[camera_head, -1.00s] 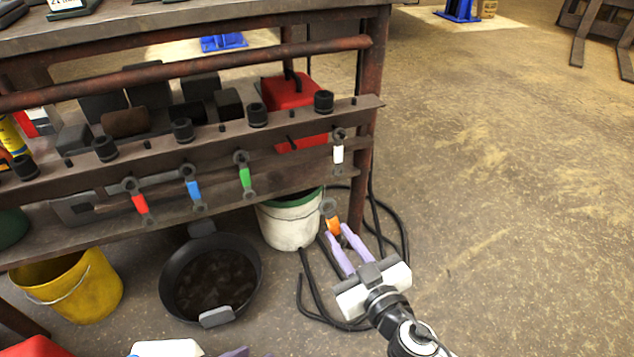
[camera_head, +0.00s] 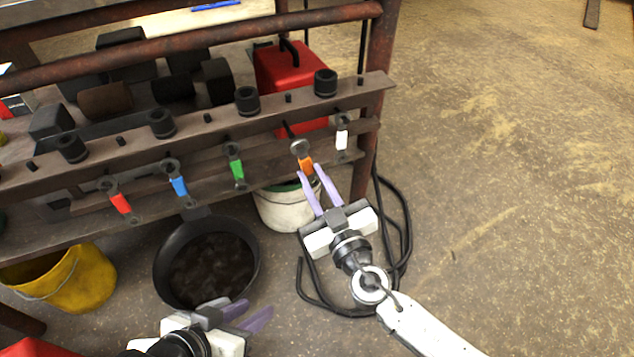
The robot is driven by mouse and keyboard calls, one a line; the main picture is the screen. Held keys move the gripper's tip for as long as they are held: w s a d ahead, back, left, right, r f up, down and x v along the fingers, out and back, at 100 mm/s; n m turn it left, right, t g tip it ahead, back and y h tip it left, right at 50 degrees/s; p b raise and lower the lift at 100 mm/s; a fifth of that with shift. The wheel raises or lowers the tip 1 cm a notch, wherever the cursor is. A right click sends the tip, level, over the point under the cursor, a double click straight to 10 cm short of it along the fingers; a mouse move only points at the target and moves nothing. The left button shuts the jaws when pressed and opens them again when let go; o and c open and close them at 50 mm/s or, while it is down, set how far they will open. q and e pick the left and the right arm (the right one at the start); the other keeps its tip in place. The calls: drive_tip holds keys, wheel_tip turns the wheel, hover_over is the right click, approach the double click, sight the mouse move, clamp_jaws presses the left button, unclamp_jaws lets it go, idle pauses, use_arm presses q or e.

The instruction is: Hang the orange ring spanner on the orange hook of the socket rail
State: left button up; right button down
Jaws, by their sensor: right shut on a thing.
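The orange ring spanner (camera_head: 305,165) is upright in my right gripper (camera_head: 318,187), whose lilac fingers are shut on its lower part. Its dark upper ring (camera_head: 300,147) is in front of the socket rail (camera_head: 210,130), between the green and white spanners. My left gripper (camera_head: 247,313) is low at the bottom, open and empty.
Red (camera_head: 120,203), blue (camera_head: 179,185), green (camera_head: 237,169) and white (camera_head: 342,135) spanners hang along the rail. Black sockets stand on top. A black pan (camera_head: 161,262), yellow bucket (camera_head: 80,290) and white bucket (camera_head: 275,212) are below.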

sight(309, 172)
drive_tip(key=shift+f+x, duration=0.2)
drive_tip(key=shift+x, duration=2.4)
drive_tip(key=shift+w+a+f, duration=0.1)
drive_tip(key=shift+w+f, duration=0.1)
drive_tip(key=shift+w+f+b, duration=0.1)
drive_tip(key=shift+w+b, duration=0.1)
drive_tip(key=shift+b, duration=0.25)
drive_tip(key=shift+w+a+f+b, duration=0.1)
drive_tip(key=shift+w+a+b, duration=0.1)
drive_tip(key=shift+b, duration=0.2)
use_arm(q)
drive_tip(key=shift+w+d+r+t+h, duration=0.3)
drive_tip(key=shift+d+r+h, duration=0.2)
drive_tip(key=shift+d+r, duration=0.25)
use_arm(e)
drive_tip(key=shift+w+d, duration=0.1)
use_arm(q)
drive_tip(key=shift+a, duration=0.1)
drive_tip(key=shift+f, duration=0.1)
use_arm(e)
drive_tip(key=c, duration=1.5)
unclamp_jaws()
drive_tip(key=shift+c, duration=0.2)
